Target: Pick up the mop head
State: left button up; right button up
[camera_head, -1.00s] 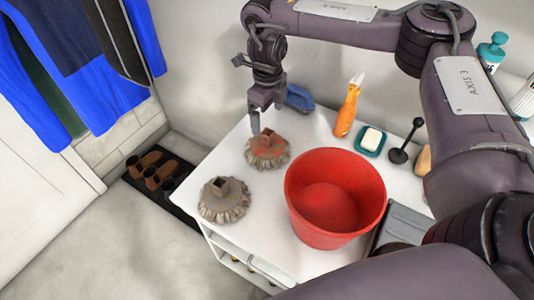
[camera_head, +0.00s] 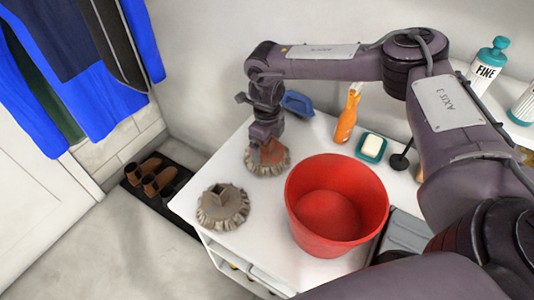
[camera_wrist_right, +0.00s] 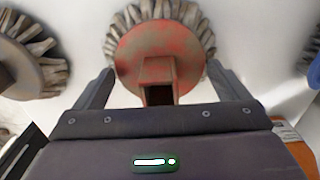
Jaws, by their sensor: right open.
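A mop head with a worn red top and a tan-grey fringe (camera_head: 268,160) lies on the white table top. It also shows in the right wrist view (camera_wrist_right: 158,48), with its square socket facing my gripper. A second mop head, grey-brown (camera_head: 222,206), lies nearer the table's left front edge. It shows at the left in the wrist view (camera_wrist_right: 22,68). My right gripper (camera_head: 266,145) is just above the red mop head and partly hides it. In the wrist view the fingers (camera_wrist_right: 159,82) are open, one on each side of the socket, with visible gaps.
A red bucket (camera_head: 336,205) stands right of the mop heads. Behind are a blue item (camera_head: 297,103), an orange bottle (camera_head: 348,113), a teal soap dish (camera_head: 371,147) and a black-handled item (camera_head: 401,159). A mat with shoes (camera_head: 155,180) lies on the floor at left.

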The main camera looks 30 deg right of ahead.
jog(key=shift+c, duration=0.2)
jog(key=shift+s, duration=0.1)
grip_shut()
dwell(0.5)
